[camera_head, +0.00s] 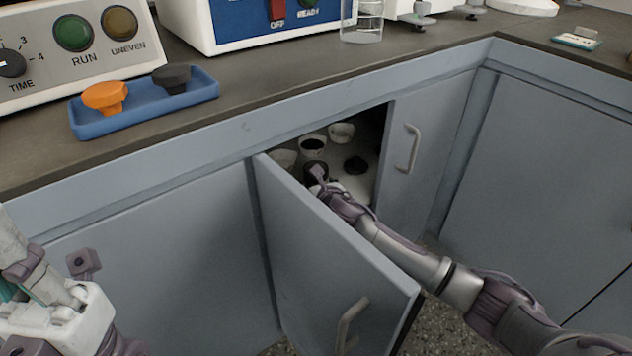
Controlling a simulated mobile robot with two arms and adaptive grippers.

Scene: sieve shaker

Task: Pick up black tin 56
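My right gripper (321,181) reaches in past the open door and overlaps the tin's near side. I cannot tell whether its fingers are closed on it. A second black object (356,165), low and dark, sits to the right on the shelf. My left gripper (84,264) is at the lower left, away from the cabinet, only partly in view.
White cups (341,132) stand behind the tin; one holds dark material. The open door (335,255) lies left of my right arm, and the closed door (425,150) is to the right. A blue tray (145,118) with orange and black knobs sits on the countertop.

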